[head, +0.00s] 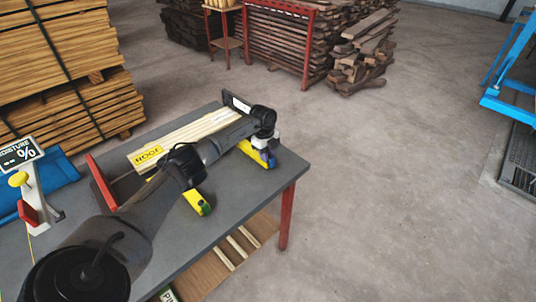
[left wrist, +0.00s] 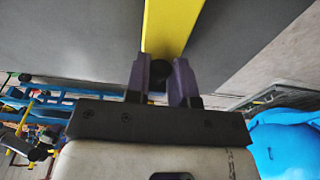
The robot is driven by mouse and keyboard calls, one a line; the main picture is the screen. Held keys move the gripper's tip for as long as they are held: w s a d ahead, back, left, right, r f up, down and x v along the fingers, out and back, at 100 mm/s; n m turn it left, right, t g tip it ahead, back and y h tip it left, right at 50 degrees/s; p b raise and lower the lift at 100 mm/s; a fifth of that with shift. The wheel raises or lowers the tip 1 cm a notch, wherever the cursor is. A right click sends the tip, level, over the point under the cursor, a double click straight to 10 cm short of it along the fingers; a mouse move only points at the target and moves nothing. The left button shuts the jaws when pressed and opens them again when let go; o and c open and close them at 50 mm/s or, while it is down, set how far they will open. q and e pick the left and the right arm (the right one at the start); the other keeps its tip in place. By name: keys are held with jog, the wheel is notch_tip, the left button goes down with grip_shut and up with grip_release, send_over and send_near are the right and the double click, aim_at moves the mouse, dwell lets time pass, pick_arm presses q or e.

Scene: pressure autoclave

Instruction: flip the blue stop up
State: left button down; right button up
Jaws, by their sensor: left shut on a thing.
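My left gripper (head: 266,155) is at the far right end of the table, at the end of a yellow bar (head: 248,151). A small blue part there, which I take for the blue stop (head: 264,156), is largely hidden by the gripper. In the left wrist view, the two purple-grey fingers of the gripper (left wrist: 160,82) close around a dark round knob (left wrist: 157,70) at the end of the yellow bar (left wrist: 172,25). Whether the stop is tilted cannot be told. My right gripper is out of view.
Pale boards with a yellow label (head: 148,156) lie across the grey table (head: 245,190), between a red plate (head: 101,182) and a dark plate (head: 236,103). A moisture display (head: 20,153) stands at the left. The floor right of the table is free.

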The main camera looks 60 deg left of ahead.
pick_arm(q)
jog(key=c, duration=1)
grip_release()
jog(key=shift+r, duration=0.1)
jog(key=shift+s+a+r+p, duration=0.1)
jog(key=shift+a+r+p, duration=0.3)
jog(key=shift+r, duration=1.85)
jog(key=shift+s+a+r+p, duration=0.15)
jog(key=shift+r+p, duration=0.4)
jog(key=shift+r, duration=1.75)
jog(key=shift+a+r+p, duration=0.35)
jog(key=shift+r+p, duration=0.1)
jog(key=shift+r, duration=1.8)
